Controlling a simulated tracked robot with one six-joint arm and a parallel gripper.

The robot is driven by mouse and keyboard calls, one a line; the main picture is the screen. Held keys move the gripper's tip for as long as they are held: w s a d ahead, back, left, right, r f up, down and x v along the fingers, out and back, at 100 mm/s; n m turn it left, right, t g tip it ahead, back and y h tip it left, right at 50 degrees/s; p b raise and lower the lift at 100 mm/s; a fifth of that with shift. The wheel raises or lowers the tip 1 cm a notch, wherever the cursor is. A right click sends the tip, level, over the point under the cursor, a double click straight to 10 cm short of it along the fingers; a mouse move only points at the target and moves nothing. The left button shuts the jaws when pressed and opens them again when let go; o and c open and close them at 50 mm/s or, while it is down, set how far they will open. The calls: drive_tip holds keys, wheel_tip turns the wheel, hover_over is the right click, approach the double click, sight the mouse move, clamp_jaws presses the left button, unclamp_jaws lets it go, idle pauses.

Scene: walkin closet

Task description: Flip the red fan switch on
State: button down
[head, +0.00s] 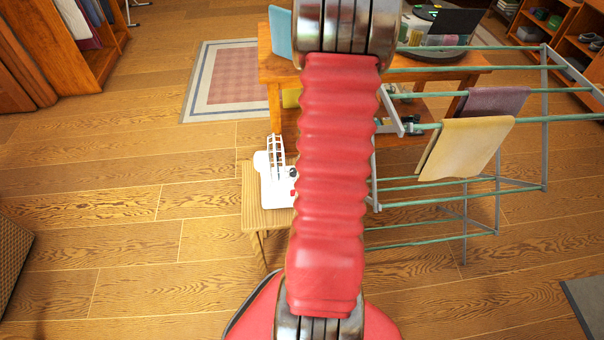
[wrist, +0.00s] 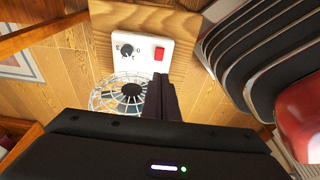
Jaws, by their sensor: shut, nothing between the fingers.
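The white fan base (wrist: 143,50) shows in the wrist view on a wooden surface, with a black knob (wrist: 126,50) on its left and the red switch (wrist: 159,53) on its right. Whether the switch is on or off I cannot tell. The fan's round wire cage (wrist: 118,94) is below the base in this view. My gripper (wrist: 160,76) is shut and empty, its dark fingertips just below the red switch in the picture; I cannot tell whether they touch the base. In the head view the fan (head: 272,181) is partly hidden behind my red arm.
The fan stands on a small wooden stool (head: 252,207). A drying rack (head: 545,135) with a yellow cloth (head: 467,147) and a purple cloth (head: 494,102) stands to the right. A wooden table (head: 265,70) is behind. Open floor lies to the left.

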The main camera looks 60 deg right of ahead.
drive_tip(key=x, duration=1.2)
drive_tip(key=shift+s+d+f, duration=0.25)
drive_tip(key=shift+s+f, duration=0.05)
drive_tip(key=shift+s, duration=0.1)
drive_tip(key=shift+f, duration=0.5)
drive_tip(key=shift+s+d, duration=0.1)
